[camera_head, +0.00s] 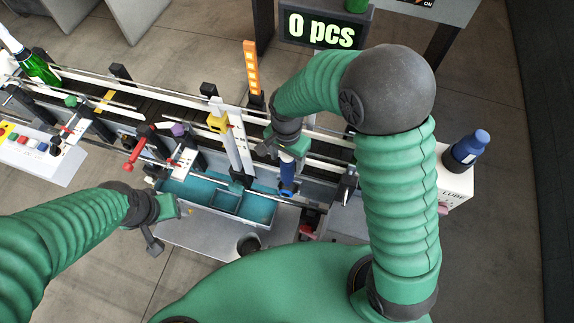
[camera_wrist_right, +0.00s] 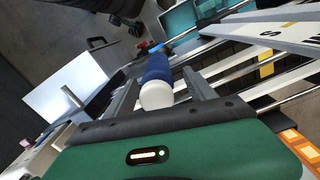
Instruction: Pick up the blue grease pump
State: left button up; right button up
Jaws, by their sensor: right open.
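A blue cylinder with a white end (camera_head: 287,178) stands upright at the conveyor's near side, below my right gripper (camera_head: 283,151). In the right wrist view this blue cylinder (camera_wrist_right: 157,70) lies between the two fingers of my right gripper (camera_wrist_right: 163,88), its white end towards the palm. The right fingers are open, with a gap visible beside it. A second blue thing, a bottle (camera_head: 468,149), stands on a white box marked "LUBE" (camera_head: 455,182) at the right. I cannot tell by label which is the grease pump. My left gripper (camera_head: 163,222) is open and empty at lower left.
The conveyor (camera_head: 160,103) with rails and posts runs across the scene. A teal divided tray (camera_head: 215,207) lies on its near side. A green bottle (camera_head: 38,68) is at far left, by a white button panel (camera_head: 40,158). A counter (camera_head: 320,30) reads "0 pcs".

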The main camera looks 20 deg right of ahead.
jog(key=shift+s+d+f, duration=0.1)
jog(key=shift+s+f, duration=0.05)
jog(key=shift+f, duration=0.4)
jog(key=shift+s+f, duration=0.1)
jog(key=shift+f, duration=0.65)
jog(key=shift+w+a+f, duration=0.1)
jog(key=shift+w+a, duration=0.1)
jog(key=c, duration=0.5)
jog(key=shift+d, duration=0.1)
grip_shut()
